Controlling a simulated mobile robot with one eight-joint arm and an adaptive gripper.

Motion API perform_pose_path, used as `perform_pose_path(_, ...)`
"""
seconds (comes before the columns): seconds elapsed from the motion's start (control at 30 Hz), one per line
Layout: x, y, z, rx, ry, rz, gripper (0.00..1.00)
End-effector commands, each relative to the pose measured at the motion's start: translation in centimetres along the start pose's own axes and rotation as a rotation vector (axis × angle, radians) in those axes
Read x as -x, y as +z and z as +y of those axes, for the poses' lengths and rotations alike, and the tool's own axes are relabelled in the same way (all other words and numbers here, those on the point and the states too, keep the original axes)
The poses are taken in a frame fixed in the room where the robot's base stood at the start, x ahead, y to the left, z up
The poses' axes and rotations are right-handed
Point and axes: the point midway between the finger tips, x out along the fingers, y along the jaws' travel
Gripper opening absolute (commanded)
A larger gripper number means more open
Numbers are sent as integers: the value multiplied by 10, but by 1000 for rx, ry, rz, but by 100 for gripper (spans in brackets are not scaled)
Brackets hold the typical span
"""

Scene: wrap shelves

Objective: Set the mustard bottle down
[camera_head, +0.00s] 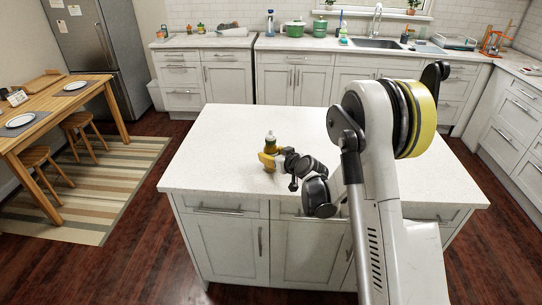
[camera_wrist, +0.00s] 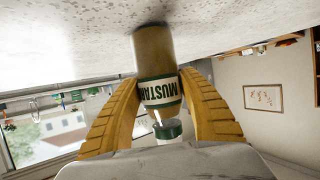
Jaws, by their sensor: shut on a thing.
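The mustard bottle (camera_head: 270,143) is upright over the white island countertop (camera_head: 230,130), near the middle of the island. In the wrist view the bottle (camera_wrist: 154,52) has a white and green MUSTARD label and appears upside down. My gripper (camera_head: 271,161) has its yellow fingers on both sides of the bottle, shut on it around the label. The bottle's base meets a dark shadow on the countertop in the wrist view (camera_wrist: 225,25). It is touching or very close to the surface; I cannot tell which.
The island top around the bottle is bare. A back counter (camera_head: 300,43) holds a green pot (camera_head: 295,28), a sink (camera_head: 376,43) and several small items. A wooden table (camera_head: 50,103) with plates and stools stands at the left.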

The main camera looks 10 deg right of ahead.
Motion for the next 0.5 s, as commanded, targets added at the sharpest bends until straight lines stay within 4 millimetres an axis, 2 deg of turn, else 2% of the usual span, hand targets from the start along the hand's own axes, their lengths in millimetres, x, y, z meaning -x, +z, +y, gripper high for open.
perform_pose_path(0.17, -1, 3, 0, 0, 0, 0, 7)
perform_pose_path(0.2, -1, 3, 0, 0, 0, 0, 51)
perform_pose_path(0.27, -1, 2, 0, 0, 0, 0, 68)
perform_pose_path(0.5, -1, 2, 0, 0, 0, 0, 68)
